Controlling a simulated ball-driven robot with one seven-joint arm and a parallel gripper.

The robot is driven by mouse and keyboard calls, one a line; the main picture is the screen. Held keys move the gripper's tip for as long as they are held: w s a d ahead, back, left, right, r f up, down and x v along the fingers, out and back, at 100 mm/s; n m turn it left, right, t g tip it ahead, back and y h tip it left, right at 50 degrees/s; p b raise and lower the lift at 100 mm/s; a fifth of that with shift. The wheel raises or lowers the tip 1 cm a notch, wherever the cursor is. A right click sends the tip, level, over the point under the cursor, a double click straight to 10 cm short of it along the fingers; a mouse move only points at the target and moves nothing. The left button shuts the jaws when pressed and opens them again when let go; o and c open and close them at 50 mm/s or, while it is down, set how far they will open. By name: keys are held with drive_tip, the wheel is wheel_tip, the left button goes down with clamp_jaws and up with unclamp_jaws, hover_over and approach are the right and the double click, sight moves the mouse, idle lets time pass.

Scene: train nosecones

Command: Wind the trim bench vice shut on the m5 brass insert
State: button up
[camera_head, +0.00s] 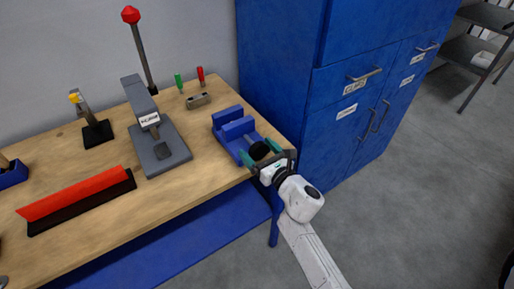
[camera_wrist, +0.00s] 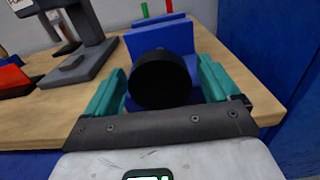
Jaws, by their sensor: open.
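The blue bench vice (camera_head: 230,118) stands near the right front corner of the wooden bench, and its blue body also shows in the wrist view (camera_wrist: 160,40). A round black knob (camera_wrist: 160,78) is on its near side, facing my gripper; it also shows in the head view (camera_head: 259,150). My gripper (camera_head: 261,153) is open, with one teal finger on each side of the knob. In the wrist view, the fingers (camera_wrist: 160,72) appear apart from the knob. I cannot make out the brass insert; the knob hides part of the vice in the wrist view.
A grey press (camera_head: 165,150) with a red-tipped lever stands left of the vice. A red and black bar (camera_head: 78,197) lies at the bench front. A small grey block (camera_head: 197,101) and green and red tools are behind. Blue cabinets (camera_head: 330,95) stand close on the right.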

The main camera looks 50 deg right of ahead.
drive_tip(key=shift+w+d, duration=0.15)
drive_tip(key=shift+w, duration=0.3)
drive_tip(key=c, duration=1)
drive_tip(key=shift+c, duration=0.2)
drive_tip(key=shift+m, duration=0.4)
drive_tip(key=shift+o, duration=0.2)
drive_tip(key=m, duration=0.5)
drive_tip(key=shift+f, duration=0.1)
